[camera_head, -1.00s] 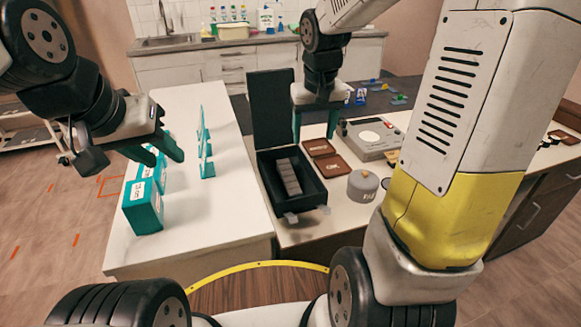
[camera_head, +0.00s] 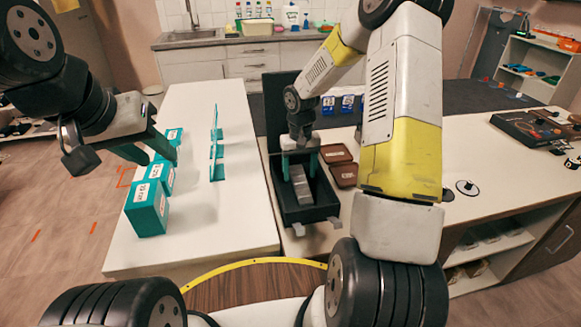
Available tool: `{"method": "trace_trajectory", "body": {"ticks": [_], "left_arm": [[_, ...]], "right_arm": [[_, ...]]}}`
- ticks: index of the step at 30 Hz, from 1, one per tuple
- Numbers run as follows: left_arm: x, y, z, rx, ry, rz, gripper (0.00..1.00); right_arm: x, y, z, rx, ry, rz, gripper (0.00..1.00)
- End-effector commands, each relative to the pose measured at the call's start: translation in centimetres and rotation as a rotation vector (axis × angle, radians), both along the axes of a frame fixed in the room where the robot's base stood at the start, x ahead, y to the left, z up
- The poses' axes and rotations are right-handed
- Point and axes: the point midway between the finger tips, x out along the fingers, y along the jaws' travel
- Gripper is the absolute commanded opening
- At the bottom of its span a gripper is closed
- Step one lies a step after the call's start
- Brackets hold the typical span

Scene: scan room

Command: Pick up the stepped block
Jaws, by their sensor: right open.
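The stepped block (camera_head: 302,190) is light grey and lies in an open black case (camera_head: 321,212) on the right-hand table. The right gripper (camera_head: 300,172) points down into the back part of the case. Its two teal fingers are apart, one on each side of the block's far end. I cannot tell whether they touch it. The left gripper (camera_head: 155,156) is apart from this, over the left table near teal boxes. Its fingers are spread and nothing shows between them.
Teal labelled boxes (camera_head: 147,208) and an upright teal frame (camera_head: 216,145) stand on the white table (camera_head: 215,225). The case's raised lid (camera_head: 280,95) is behind the right gripper. Brown trays (camera_head: 343,174) sit right of the case. My right arm hides part of the table.

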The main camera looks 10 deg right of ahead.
Motion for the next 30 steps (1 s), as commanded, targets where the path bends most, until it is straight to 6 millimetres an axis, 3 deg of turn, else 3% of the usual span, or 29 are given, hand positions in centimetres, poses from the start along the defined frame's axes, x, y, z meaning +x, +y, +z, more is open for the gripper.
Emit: {"method": "trace_trajectory", "body": {"ticks": [4, 12, 22, 30], "left_arm": [[0.0, 0.0, 0.0, 0.0, 0.0, 0.0, 0.36], [0.0, 0.0, 0.0, 0.0, 0.0, 0.0, 0.36], [0.0, 0.0, 0.0, 0.0, 0.0, 0.0, 0.36], [0.0, 0.0, 0.0, 0.0, 0.0, 0.0, 0.36]], "right_arm": [[0.0, 0.0, -1.7, 0.0, 0.001, 0.001, 0.65], [0.0, 0.0, -1.9, -0.001, -0.001, 0.001, 0.65], [0.1, 0.0, -1.9, -0.001, -0.001, 0.001, 0.01], [0.1, 0.0, -1.8, -0.001, -0.002, 0.001, 0.0]]}}
